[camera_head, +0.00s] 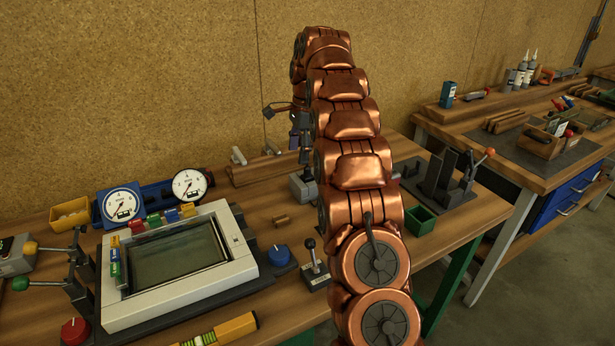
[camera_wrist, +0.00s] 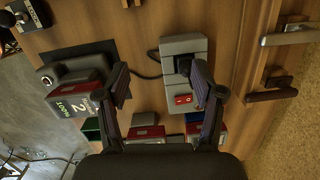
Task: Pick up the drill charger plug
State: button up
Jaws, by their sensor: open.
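In the wrist view, the black drill charger plug (camera_wrist: 183,65) sits in a grey power strip (camera_wrist: 184,45) with a red switch (camera_wrist: 183,99). My gripper (camera_wrist: 160,78) is open and empty above the bench. Its right finger overlaps the strip's right side just beside the plug; its left finger overlaps the charger's right side. In the head view, my gripper (camera_head: 299,132) is partly hidden behind my arm, and the plug cannot be made out.
Several red, grey and green boxes (camera_wrist: 145,132) stand near my gripper's base. Metal-and-wood handles (camera_wrist: 272,96) lie right of the strip. In the head view, a framed panel (camera_head: 180,262) and gauges (camera_head: 189,185) fill the bench's left. A green bin (camera_head: 420,220) stands right of my arm.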

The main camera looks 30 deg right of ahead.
aim_at(308, 168)
jog(key=d+f+m, duration=0.1)
jog(key=d, duration=0.1)
jog(key=w+d+f+m, duration=0.1)
jog(key=w+d, duration=0.1)
jog(key=d, duration=0.1)
jog(key=shift+w+d+f+m, duration=0.15)
jog(key=shift+d+f+m, duration=0.2)
jog(key=shift+f+m, duration=0.05)
jog(key=shift+w+d+f, duration=0.1)
jog(key=shift+d+f, duration=0.15)
jog(key=shift+d, duration=0.1)
jog(key=shift+w+a+f, duration=0.1)
jog(key=shift+a+f, duration=0.05)
jog(key=shift+f, duration=1)
jog(key=shift+w+a+f+p, duration=0.15)
jog(key=shift+w+f+p, duration=0.05)
jog(key=shift+f, duration=0.7)
jog(key=shift+w+a+f+p, duration=0.15)
jog(key=shift+f+p, duration=0.05)
jog(key=shift+f, duration=0.65)
jog(key=shift+w+a+f+p, duration=0.15)
jog(key=shift+w+f+p, duration=0.05)
jog(key=shift+f, duration=0.7)
jog(key=c, duration=1.2)
